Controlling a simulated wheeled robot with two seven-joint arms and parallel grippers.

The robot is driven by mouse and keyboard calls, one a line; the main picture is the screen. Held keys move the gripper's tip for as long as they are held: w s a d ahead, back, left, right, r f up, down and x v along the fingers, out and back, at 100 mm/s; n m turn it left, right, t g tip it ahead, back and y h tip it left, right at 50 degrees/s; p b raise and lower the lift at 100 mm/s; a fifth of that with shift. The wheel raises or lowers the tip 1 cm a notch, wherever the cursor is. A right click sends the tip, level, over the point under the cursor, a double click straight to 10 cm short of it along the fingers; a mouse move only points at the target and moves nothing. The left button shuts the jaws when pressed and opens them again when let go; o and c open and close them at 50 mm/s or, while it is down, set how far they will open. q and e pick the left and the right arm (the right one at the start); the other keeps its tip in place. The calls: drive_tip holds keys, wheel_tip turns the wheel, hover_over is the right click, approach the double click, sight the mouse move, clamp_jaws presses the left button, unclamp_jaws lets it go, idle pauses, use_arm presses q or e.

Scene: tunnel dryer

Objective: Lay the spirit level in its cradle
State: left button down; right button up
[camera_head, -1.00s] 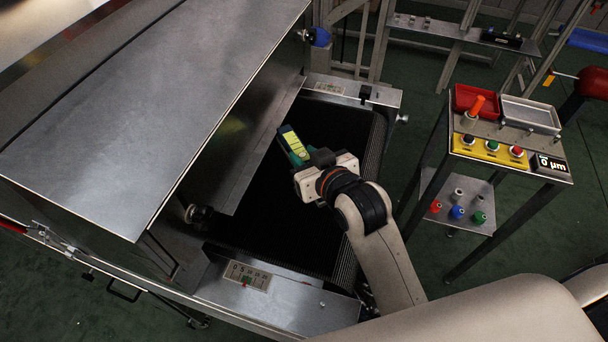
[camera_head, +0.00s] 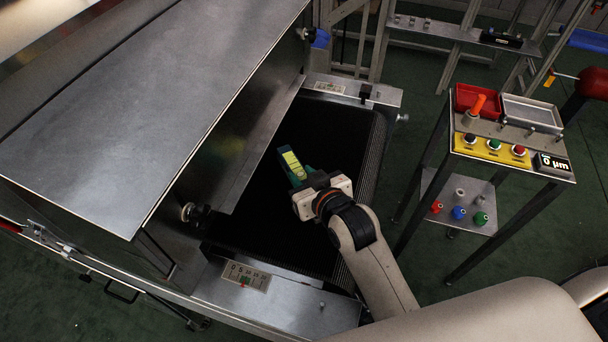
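The spirit level appears to be the small yellow and green block (camera_head: 291,163) in the middle of the head view. My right gripper (camera_head: 302,180) seems shut on its near end; the fingers are small and partly hidden by the gripper body. The block points up and left, over the dark belt (camera_head: 255,225) at the dryer's mouth. I cannot tell its height above the belt. I cannot make out the cradle for certain. My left gripper is not in view.
The dryer's metal hood (camera_head: 150,100) rises at the left, close to the level. A scale plate (camera_head: 247,275) sits on the near side rail. A stand (camera_head: 513,165) with trays and buttons is at the right. A black device (camera_head: 502,39) lies on a back rail.

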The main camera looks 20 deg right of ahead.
drive_tip(key=o, duration=0.4)
drive_tip(key=shift+r, duration=0.1)
